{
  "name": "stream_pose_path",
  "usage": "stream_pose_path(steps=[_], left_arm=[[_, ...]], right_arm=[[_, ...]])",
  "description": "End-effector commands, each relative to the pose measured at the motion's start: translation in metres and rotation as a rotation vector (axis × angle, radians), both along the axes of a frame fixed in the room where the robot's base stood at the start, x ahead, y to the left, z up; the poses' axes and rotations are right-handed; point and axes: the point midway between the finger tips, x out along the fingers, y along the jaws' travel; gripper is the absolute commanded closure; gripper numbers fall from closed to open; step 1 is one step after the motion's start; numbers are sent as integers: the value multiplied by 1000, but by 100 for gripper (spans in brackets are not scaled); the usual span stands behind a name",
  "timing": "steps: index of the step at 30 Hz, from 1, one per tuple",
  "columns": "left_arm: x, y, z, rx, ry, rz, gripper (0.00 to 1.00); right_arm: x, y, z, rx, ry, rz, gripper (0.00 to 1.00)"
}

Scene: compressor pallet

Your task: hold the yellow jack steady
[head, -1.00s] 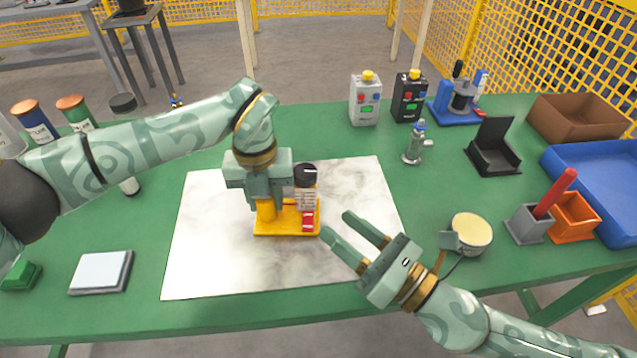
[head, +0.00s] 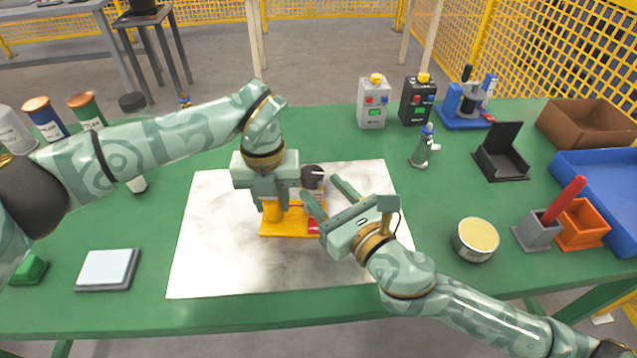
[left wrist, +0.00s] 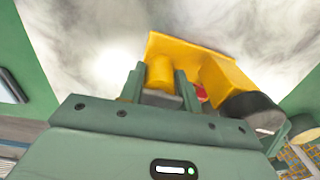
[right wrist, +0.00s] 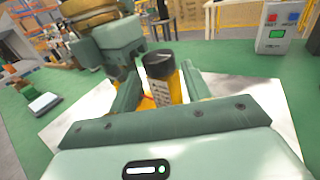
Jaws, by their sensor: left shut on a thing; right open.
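The yellow jack (head: 290,227) stands on the white marbled mat, its flat yellow base on the surface. My left gripper (head: 270,208) is above its left side, shut on the jack's yellow post (left wrist: 160,73), which shows between the fingers in the left wrist view. A black-capped cylinder with a printed label (right wrist: 160,75) stands at the jack's right side, partly hidden in the head view. My right gripper (head: 322,200) is open, its fingers either side of this cylinder in the right wrist view; I cannot tell whether they touch it.
The marbled mat (head: 210,270) lies on the green table. A round tin (head: 475,240), a grey and an orange bin (head: 580,225) and a blue tray (head: 600,180) are on the right. Two switch boxes (head: 373,105) stand at the back. The mat's front is clear.

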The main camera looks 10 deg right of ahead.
Motion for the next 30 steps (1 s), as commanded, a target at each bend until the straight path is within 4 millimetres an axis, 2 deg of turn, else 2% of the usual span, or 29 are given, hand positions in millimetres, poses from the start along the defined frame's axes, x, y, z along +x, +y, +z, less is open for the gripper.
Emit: stream_pose_path(steps=[3,6,15,18,19,30], left_arm=[[0,0,1,-1,-2,0,100],[0,0,1,-1,-2,0,100],[0,0,1,-1,-2,0,100],[0,0,1,-1,-2,0,100],[0,0,1,-1,-2,0,100],[0,0,1,-1,-1,0,100]], right_arm=[[14,8,0,0,-1,-1,52],[20,11,0,1,0,0,52],[23,12,0,1,0,0,52],[23,12,0,1,0,0,80],[22,12,0,1,0,0,84],[22,14,0,3,-2,-48,84]])
